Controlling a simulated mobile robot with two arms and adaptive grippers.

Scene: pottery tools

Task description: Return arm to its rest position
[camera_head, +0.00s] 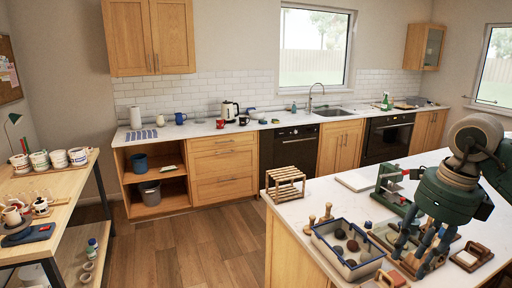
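My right gripper (412,264) hangs from my green arm at the right of the head view, fingers pointing down over the white island counter (318,196). Its fingers look spread apart, and I see nothing held between them. It is just right of a blue-rimmed tray (324,238) with dark round lumps in it. Its fingertips overlap small wooden tools on the counter, and I cannot tell whether they touch them. My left gripper is not in view.
A green press-like tool (390,190) stands behind the gripper. A wooden rack (285,183) is at the island's far left corner. A framed wooden piece (472,257) lies right of the gripper. A shelf table (75,178) with pots stands at far left. The floor between is clear.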

